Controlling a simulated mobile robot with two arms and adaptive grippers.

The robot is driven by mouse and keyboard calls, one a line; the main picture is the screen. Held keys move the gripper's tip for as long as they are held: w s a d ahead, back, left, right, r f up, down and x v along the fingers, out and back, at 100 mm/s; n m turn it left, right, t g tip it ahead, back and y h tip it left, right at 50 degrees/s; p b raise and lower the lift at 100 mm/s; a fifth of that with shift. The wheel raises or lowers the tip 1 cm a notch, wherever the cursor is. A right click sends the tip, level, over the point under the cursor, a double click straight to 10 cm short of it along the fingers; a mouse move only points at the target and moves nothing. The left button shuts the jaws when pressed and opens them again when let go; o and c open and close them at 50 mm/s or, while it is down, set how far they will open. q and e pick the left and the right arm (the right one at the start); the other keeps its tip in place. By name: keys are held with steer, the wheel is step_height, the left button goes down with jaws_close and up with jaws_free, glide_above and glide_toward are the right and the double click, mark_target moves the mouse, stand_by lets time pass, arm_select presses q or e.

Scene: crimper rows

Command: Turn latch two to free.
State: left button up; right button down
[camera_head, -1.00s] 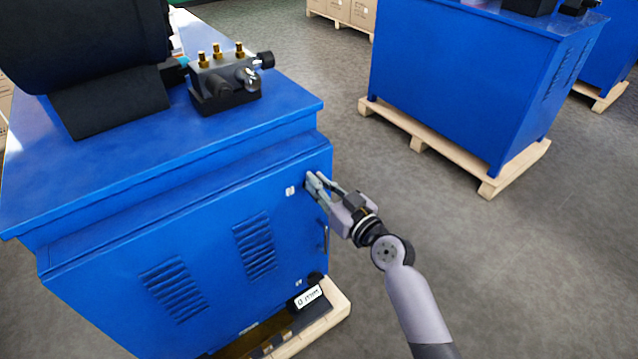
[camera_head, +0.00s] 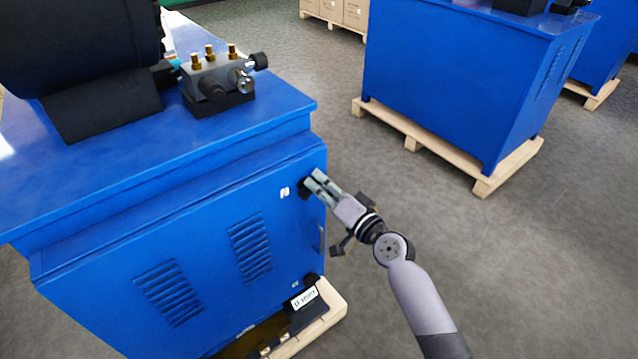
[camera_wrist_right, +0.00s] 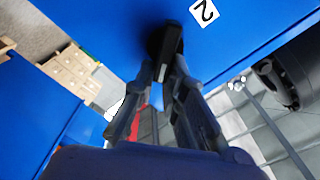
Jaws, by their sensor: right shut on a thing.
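Latch two (camera_head: 304,189) is a small black latch at the upper right corner of the blue cabinet door (camera_head: 205,235). A white label (camera_head: 285,193) sits just left of it, and the label reads 2 in the right wrist view (camera_wrist_right: 204,12). My right gripper (camera_head: 315,182) reaches it from the right. In the right wrist view, the black latch handle (camera_wrist_right: 171,48) stands between the fingertips (camera_wrist_right: 167,84), which are shut on it. The fingers partly hide the latch in the head view. My left gripper is not in view.
A second black latch (camera_head: 311,280) is at the door's lower right corner, and a door handle (camera_head: 321,238) is between the two. The cabinet stands on a wooden pallet (camera_head: 337,303). Another blue cabinet (camera_head: 455,85) stands behind, with open floor (camera_head: 540,260) at the right.

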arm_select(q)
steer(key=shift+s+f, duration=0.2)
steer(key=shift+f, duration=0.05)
arm_select(e)
steer(key=shift+w+d+f+m, duration=0.1)
steer(key=shift+f+m, duration=0.15)
steer(key=shift+m, duration=0.9)
steer(key=shift+d+f+m, duration=0.1)
steer(key=shift+f+m, duration=0.1)
steer(key=shift+m, duration=1)
steer(key=shift+w+d+f+m, duration=0.1)
steer(key=shift+f+m, duration=0.15)
steer(key=shift+m, duration=0.9)
steer(key=c, duration=1.6)
jaws_free()
steer(key=shift+a, duration=0.1)
steer(key=shift+c, duration=0.2)
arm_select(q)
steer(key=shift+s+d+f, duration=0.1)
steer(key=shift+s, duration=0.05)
arm_select(e)
steer(key=shift+s, duration=0.1)
